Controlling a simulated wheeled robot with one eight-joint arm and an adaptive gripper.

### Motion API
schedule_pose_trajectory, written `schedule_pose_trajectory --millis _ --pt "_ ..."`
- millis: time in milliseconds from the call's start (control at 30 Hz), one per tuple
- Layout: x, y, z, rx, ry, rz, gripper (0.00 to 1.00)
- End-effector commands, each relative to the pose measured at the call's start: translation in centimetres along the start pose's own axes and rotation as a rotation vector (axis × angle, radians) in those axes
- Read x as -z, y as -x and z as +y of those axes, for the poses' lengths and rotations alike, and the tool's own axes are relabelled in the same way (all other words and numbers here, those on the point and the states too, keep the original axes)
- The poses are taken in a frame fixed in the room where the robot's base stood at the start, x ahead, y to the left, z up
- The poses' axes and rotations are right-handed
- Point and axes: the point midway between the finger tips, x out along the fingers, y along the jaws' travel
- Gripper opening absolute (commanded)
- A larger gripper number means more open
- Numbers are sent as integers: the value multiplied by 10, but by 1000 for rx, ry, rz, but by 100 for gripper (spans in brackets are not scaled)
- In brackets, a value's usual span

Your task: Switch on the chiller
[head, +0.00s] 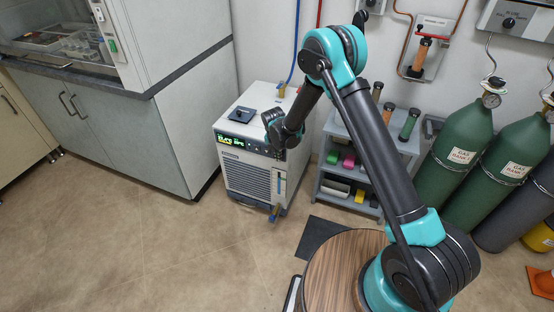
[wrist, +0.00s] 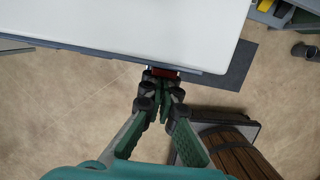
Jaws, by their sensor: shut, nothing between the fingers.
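The chiller (head: 250,180) is a white box with a louvred front, standing on the floor beside the cabinet in the head view. Its upper front carries a dark panel (head: 240,141) with bright green and yellow characters, too small to read surely. My arm's end is at the panel's right side and covers part of it; the fingers are not distinct there. In the wrist view my gripper (wrist: 161,88) is shut and empty. Its tips are close to a small red-orange part (wrist: 166,72) at the edge of a white surface, seemingly the chiller. Contact cannot be told.
A grey shelf cart (head: 345,190) stands right of the chiller, with green gas cylinders (head: 455,160) beyond it. A grey cabinet (head: 185,130) stands close on the left. A dark mat (head: 318,238) lies in front of the cart. The floor at front left is clear.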

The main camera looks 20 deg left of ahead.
Motion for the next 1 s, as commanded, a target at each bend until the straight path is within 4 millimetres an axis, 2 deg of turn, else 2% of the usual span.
schedule_pose_trajectory --millis 500,800,1000 --pt "-3 16 0 0 0 -1 0" --pt "-4 16 0 1 -1 -2 0" --pt "6 20 5 1 -2 -1 0"
